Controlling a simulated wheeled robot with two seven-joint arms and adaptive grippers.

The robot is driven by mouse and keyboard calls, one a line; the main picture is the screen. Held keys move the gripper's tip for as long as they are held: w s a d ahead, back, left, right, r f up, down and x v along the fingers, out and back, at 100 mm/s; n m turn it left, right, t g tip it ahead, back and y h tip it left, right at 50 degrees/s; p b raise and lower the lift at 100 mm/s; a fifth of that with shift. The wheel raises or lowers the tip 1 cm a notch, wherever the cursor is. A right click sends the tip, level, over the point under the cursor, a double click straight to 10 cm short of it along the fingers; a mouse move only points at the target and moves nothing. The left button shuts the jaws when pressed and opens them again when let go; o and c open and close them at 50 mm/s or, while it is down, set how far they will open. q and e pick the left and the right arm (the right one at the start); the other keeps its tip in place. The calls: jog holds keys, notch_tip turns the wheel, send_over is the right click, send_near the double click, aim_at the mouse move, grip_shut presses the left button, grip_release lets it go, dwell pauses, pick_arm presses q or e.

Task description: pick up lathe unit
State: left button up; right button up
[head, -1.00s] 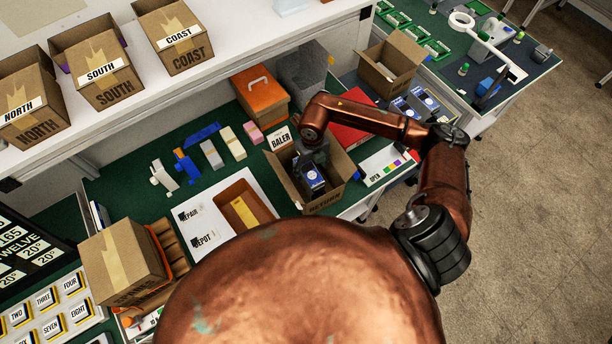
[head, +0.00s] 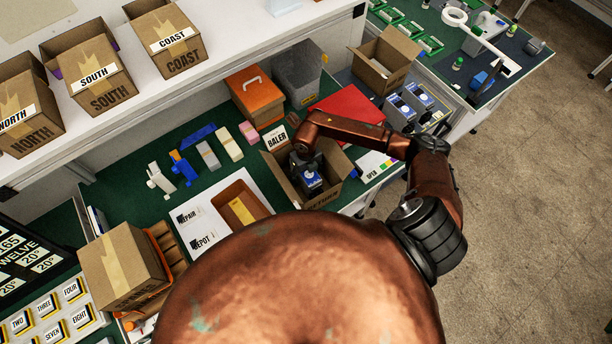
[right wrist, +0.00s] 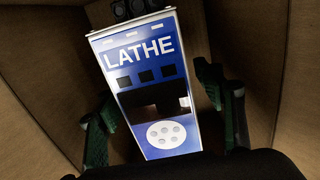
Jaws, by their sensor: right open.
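The lathe unit (right wrist: 148,85) has a blue and white face marked LATHE and stands tilted in the picture inside a cardboard box in the right wrist view. In the head view its blue face (head: 311,180) shows in the open box (head: 325,196) beside the BALER card. My right gripper (right wrist: 165,125) reaches down into this box. Its green-padded fingers are open, one on each side of the unit, and I see a gap at the right finger; contact at the left is unclear. My left gripper is not in view.
Box walls (right wrist: 262,60) stand close around the gripper. A red flat item (head: 350,108), an orange toolbox (head: 256,95) and a grey bin (head: 300,75) stand behind. More blue-faced units (head: 400,112) lie to the right. A white shelf with cardboard boxes (head: 100,75) overhangs the left.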

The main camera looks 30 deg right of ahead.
jog(key=shift+f+b, duration=0.25)
jog(key=shift+b, duration=0.05)
dwell(0.5)
jog(key=shift+c, duration=0.2)
grip_shut()
dwell(0.7)
